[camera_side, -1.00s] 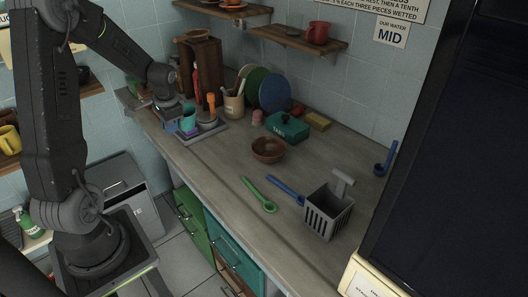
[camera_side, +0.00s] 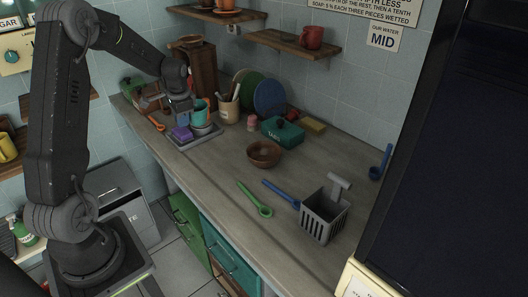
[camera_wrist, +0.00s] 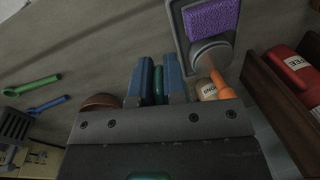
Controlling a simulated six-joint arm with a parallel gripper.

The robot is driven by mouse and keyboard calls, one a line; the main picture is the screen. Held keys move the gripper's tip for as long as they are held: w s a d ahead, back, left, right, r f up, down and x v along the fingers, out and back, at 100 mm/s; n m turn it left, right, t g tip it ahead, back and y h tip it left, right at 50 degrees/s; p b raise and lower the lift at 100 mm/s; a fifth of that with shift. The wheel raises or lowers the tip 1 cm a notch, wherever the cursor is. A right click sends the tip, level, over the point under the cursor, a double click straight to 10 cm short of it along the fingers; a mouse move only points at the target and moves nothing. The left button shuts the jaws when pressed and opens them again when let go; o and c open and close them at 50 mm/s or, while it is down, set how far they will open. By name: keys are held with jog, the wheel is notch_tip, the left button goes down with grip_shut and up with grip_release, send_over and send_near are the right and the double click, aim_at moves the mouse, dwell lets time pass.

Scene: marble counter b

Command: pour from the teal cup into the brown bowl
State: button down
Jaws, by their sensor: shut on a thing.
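My gripper (camera_side: 190,108) is shut on the teal cup (camera_side: 199,115), at the back left of the counter in the side view. The cup looks upright and is held above the grey tray. In the wrist view, a teal strip of the cup (camera_wrist: 158,86) shows between the two blue fingers (camera_wrist: 157,78); the rest is hidden. I cannot see what is in the cup. The brown bowl (camera_side: 264,154) stands on the counter to the right of the gripper, apart from it. The bowl also shows in the wrist view (camera_wrist: 101,101), left of the fingers.
A utensil crock (camera_side: 229,111), pink cup (camera_side: 252,123) and teal box (camera_side: 283,132) stand behind.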

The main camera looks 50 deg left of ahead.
jog(key=w+d+f+m, duration=0.1)
jog(key=w+d+m, duration=0.2)
jog(key=w, duration=0.8)
jog(key=w+d+f+m+h, duration=0.1)
jog(key=w+d+m, duration=0.2)
jog(key=w, duration=0.8)
jog(key=shift+w+d+f+m+h, duration=0.2)
jog(key=shift+d+f+m+h, duration=0.15)
jog(key=shift+m, duration=0.35)
jog(key=shift+s+r, duration=0.1)
jog(key=s+d+f+t+y, duration=0.1)
jog(key=d+f+t+y, duration=0.1)
jog(key=y, duration=0.1)
jog(key=shift+s+f+t, duration=0.3)
jog(key=shift+s+f, duration=0.05)
jog(key=shift+s, duration=0.05)
jog(key=shift+s+d+f+t+y, duration=0.35)
jog(key=shift+s+f+t+y, duration=0.05)
jog(key=shift+t+y, duration=0.2)
jog(key=shift+s+d+r+t+y, duration=0.35)
jog(key=shift+s+d+t+y, duration=0.1)
jog(key=shift+d+t+y, duration=0.1)
